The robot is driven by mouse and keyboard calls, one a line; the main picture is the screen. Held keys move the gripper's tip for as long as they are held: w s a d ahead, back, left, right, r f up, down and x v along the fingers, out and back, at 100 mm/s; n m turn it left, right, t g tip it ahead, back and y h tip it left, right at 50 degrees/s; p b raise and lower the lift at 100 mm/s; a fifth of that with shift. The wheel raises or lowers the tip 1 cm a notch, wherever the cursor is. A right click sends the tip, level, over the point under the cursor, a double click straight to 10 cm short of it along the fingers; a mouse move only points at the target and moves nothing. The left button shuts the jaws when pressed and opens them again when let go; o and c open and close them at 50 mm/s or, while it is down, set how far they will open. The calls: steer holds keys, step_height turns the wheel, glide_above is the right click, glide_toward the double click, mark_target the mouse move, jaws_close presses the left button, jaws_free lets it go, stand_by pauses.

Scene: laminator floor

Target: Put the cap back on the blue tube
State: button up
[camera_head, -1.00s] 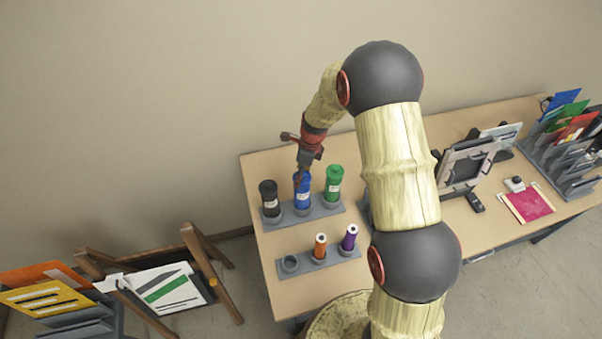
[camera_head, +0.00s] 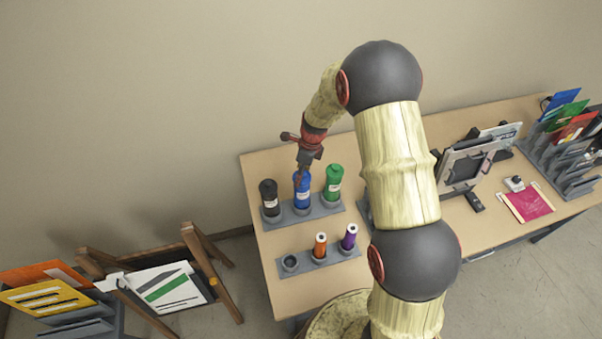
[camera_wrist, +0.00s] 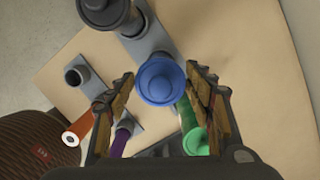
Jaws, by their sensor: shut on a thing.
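The blue tube (camera_head: 302,194) stands upright in the back rack, between a black tube (camera_head: 269,196) and a green tube (camera_head: 334,184). My gripper (camera_head: 301,174) points down at its top. In the wrist view, my gripper (camera_wrist: 160,78) has one finger on each side of the round blue cap (camera_wrist: 158,80) and is shut on it. The cap is over the blue tube and covers it from above in the wrist view. The fingers partly hide the tube's top in the head view, so I cannot tell whether the cap is fully seated.
The back rack (camera_head: 326,208) holds the three tubes close together. In front, a second rack (camera_head: 333,258) has an orange tube (camera_head: 320,246), a purple tube (camera_head: 349,237) and an empty holder (camera_head: 290,262). A tablet-like frame (camera_head: 466,166) stands to the right.

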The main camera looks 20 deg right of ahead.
steer(key=o, duration=1)
steer(key=o, duration=0.5)
steer(key=shift+r, duration=0.15)
steer(key=shift+r+p, duration=2.6)
steer(key=shift+r, duration=0.8)
steer(key=shift+c, duration=1.4)
jaws_close()
steer(key=shift+f, duration=0.3)
